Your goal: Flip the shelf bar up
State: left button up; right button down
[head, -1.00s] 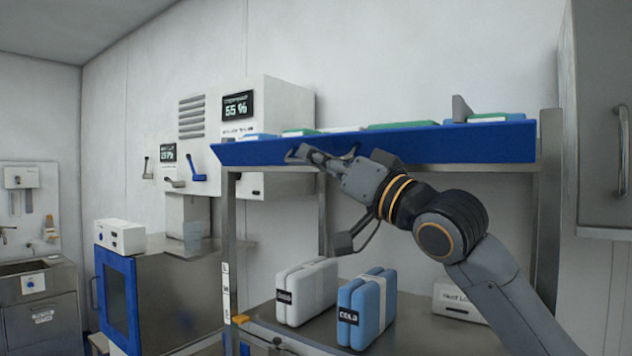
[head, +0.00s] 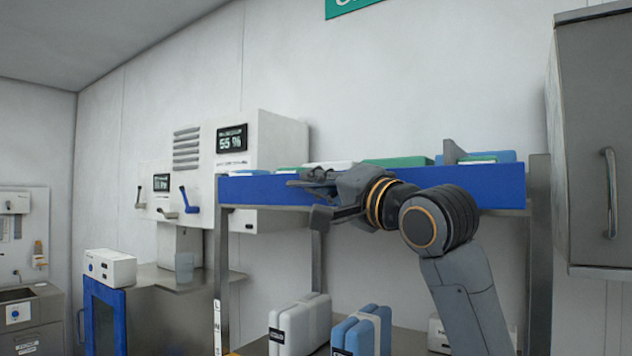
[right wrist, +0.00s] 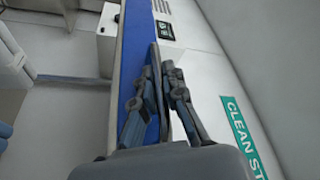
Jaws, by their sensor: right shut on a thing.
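The shelf bar (head: 262,190) is the long blue strip along the front of the upper shelf. Its broad face stands about upright along the shelf edge. My right gripper (head: 308,182) is at its upper edge, left of its middle, with the arm coming up from the lower right. In the right wrist view the bar (right wrist: 131,40) runs away from the camera, and the fingers (right wrist: 162,85) are on both sides of its thin edge, shut on it. The fingers hide part of the bar. My left gripper is not in view.
Green, white and blue packs (head: 398,162) lie on the shelf behind the bar, near a grey upright plate (head: 452,150). White (head: 300,325) and blue (head: 362,330) packs stand below. A grey wall cabinet (head: 600,140) is at the right.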

dwell(0.4)
jog(key=c, duration=1.4)
grip_release()
jog(key=v, duration=1.2)
